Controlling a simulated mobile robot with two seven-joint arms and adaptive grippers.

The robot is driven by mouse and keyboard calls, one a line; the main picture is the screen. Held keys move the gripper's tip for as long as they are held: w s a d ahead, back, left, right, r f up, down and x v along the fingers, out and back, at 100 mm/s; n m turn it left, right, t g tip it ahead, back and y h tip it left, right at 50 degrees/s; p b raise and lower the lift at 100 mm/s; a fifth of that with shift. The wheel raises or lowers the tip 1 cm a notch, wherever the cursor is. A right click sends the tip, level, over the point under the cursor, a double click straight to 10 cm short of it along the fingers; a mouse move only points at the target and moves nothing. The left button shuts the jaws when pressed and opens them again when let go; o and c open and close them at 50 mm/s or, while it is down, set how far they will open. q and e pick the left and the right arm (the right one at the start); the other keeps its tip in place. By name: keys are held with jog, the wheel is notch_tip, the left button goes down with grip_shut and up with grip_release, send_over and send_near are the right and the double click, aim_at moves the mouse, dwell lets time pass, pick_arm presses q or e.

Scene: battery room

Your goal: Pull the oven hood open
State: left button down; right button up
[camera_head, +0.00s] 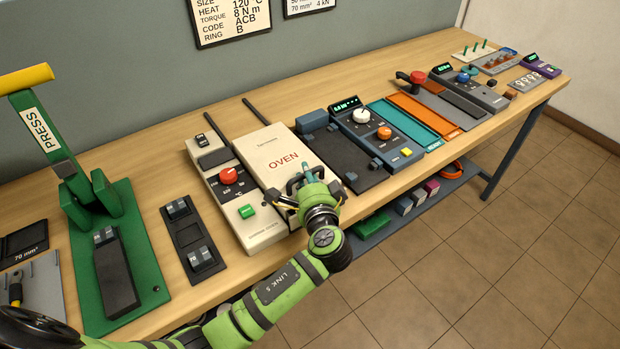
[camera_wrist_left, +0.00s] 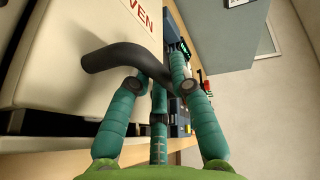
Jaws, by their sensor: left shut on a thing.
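The oven (camera_head: 215,185) is a cream box on the bench, with a red knob and a green button on its left panel. Its hood (camera_head: 265,145) is the cream lid marked OVEN, and it looks closed. My left gripper (camera_head: 305,176) is at the hood's front edge. In the left wrist view the hood (camera_wrist_left: 75,45) fills the upper left, and its dark curved handle (camera_wrist_left: 112,57) runs between the teal fingers of my left gripper (camera_wrist_left: 158,80), which are shut around it. In the head view my gripper mostly hides the handle. My right gripper is not in view.
A dark device with a white dial (camera_head: 362,116) stands close right of the oven. A dark tray with small grey blocks (camera_head: 192,235) and a green press (camera_head: 100,215) stand to the left. Open floor (camera_head: 440,270) lies in front of the bench.

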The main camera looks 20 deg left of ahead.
aim_at(262, 137)
pick_arm(q)
jog(key=w+a+b, duration=0.1)
jog(key=w+a, duration=0.3)
jog(key=a, duration=0.1)
jog(key=w+a+b, duration=0.1)
jog(key=w+a, duration=0.4)
jog(key=a, duration=0.1)
jog(key=w+a+b, duration=0.1)
jog(key=w+a, duration=0.3)
jog(key=a, duration=0.2)
jog(key=shift+w+a+b, duration=0.25)
jog(key=shift+w+b, duration=0.05)
jog(key=shift+b, duration=0.1)
jog(key=c, duration=1.4)
grip_release()
jog(key=shift+s+d, duration=0.1)
jog(key=shift+s, duration=0.05)
jog(key=shift+s+d, duration=0.15)
jog(key=shift+s, duration=0.05)
jog(key=v, duration=0.9)
jog(key=shift+s+d, duration=0.2)
jog(key=shift+s, duration=0.15)
jog(key=shift+s+d+r, duration=0.25)
jog(key=shift+s+d, duration=0.05)
jog(key=shift+s, duration=0.35)
